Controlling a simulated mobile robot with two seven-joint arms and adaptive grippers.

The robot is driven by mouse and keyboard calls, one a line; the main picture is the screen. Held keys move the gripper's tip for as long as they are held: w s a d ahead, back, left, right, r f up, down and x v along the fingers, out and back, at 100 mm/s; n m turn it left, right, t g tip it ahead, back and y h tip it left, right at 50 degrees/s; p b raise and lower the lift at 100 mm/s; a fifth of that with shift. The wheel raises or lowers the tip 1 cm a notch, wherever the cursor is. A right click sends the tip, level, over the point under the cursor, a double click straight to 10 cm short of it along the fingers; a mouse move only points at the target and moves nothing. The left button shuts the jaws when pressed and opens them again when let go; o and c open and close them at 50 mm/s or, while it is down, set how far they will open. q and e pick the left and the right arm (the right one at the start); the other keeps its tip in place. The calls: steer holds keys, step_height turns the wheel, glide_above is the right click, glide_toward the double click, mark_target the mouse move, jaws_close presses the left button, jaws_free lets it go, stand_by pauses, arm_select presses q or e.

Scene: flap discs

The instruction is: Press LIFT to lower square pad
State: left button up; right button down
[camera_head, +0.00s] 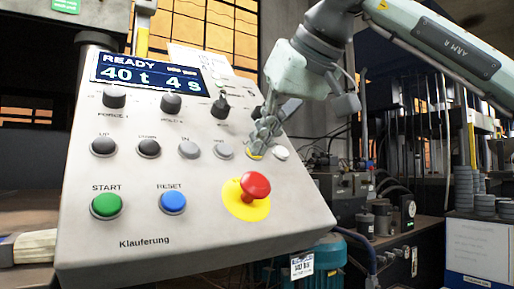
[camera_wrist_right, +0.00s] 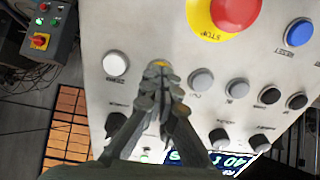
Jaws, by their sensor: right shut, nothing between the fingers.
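The grey control panel (camera_head: 130,222) has a row of small buttons below its knobs. A yellow button (camera_head: 255,155) in that row is mostly covered by my right gripper (camera_head: 259,143); its label is hidden, and no LIFT label is readable. In the wrist view the shut, empty fingertips (camera_wrist_right: 161,80) are at the yellow button (camera_wrist_right: 157,63), touching it or very close; I cannot tell whether it is pressed. A white button (camera_head: 281,153) is just right of it. The square pad cannot be made out. My left gripper is not in view.
A red stop knob (camera_head: 255,186) on a yellow disc sticks out below the fingertips. A green START button (camera_head: 106,205) and blue RESET button (camera_head: 172,201) are further left. The display (camera_head: 148,75) reads READY, 40 t, 4 s. Grey discs (camera_head: 463,188) are stacked at right.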

steer(key=p+v, duration=0.3)
steer(key=v, duration=0.5)
steer(key=shift+p, duration=0.35)
steer(key=shift+f, duration=0.1)
stand_by(0.4)
